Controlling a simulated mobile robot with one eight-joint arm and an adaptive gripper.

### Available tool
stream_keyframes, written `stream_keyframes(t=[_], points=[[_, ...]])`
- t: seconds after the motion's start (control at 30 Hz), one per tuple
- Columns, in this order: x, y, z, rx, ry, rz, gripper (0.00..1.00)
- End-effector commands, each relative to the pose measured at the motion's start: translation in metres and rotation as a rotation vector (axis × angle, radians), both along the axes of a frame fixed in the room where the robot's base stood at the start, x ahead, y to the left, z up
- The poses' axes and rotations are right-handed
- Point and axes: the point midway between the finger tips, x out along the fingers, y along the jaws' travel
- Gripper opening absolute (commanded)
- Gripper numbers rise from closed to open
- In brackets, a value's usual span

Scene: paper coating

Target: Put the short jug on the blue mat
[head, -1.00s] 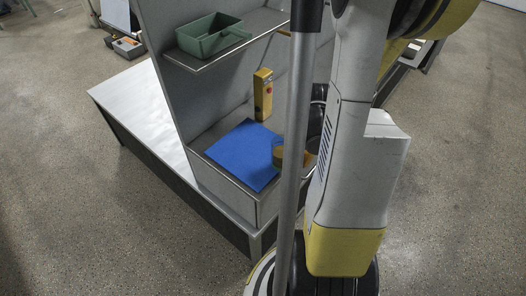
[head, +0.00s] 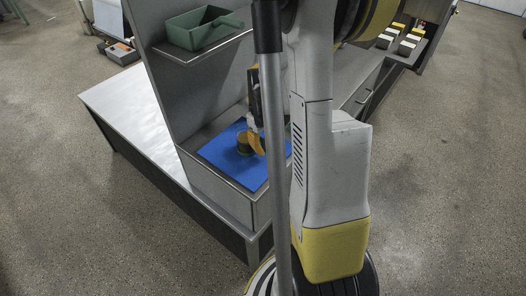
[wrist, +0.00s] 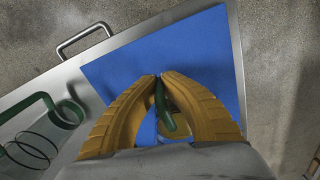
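The blue mat (head: 220,152) lies on the lower shelf of the grey workstation; it fills the middle of the wrist view (wrist: 190,50). The short jug (head: 243,143) is over the mat in the head view; I cannot tell whether its base touches. In the wrist view its green handle (wrist: 163,105) is between the yellow fingers of my gripper (wrist: 160,77). The fingertips are close together around the handle, and the jug's body is mostly hidden behind the fingers. In the head view my gripper (head: 257,142) is beside the jug, partly hidden by a pole.
Another clear vessel with a green handle (wrist: 38,101) stands left of the mat in the wrist view. A green bin (head: 200,32) sits on the upper shelf. A metal drawer handle (wrist: 85,40) lies beyond the shelf edge.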

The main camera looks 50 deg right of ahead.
Motion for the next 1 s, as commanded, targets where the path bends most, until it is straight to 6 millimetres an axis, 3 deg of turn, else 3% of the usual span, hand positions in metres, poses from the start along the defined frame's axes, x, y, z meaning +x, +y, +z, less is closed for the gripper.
stream_keyframes(t=[0.13, 0.2, 0.23, 0.57, 0.67, 1.0], points=[[0.000, 0.000, 0.001, 0.000, 0.000, 0.001, 0.00], [0.000, 0.000, 0.001, 0.000, 0.000, 0.001, 0.23], [0.000, 0.000, 0.001, 0.000, 0.000, 0.001, 0.27], [0.000, 0.000, 0.005, 0.000, 0.000, 0.001, 0.27], [0.000, 0.000, 0.017, 0.000, 0.000, 0.001, 0.27], [-0.001, 0.000, 0.092, 0.000, 0.000, 0.001, 0.27]])
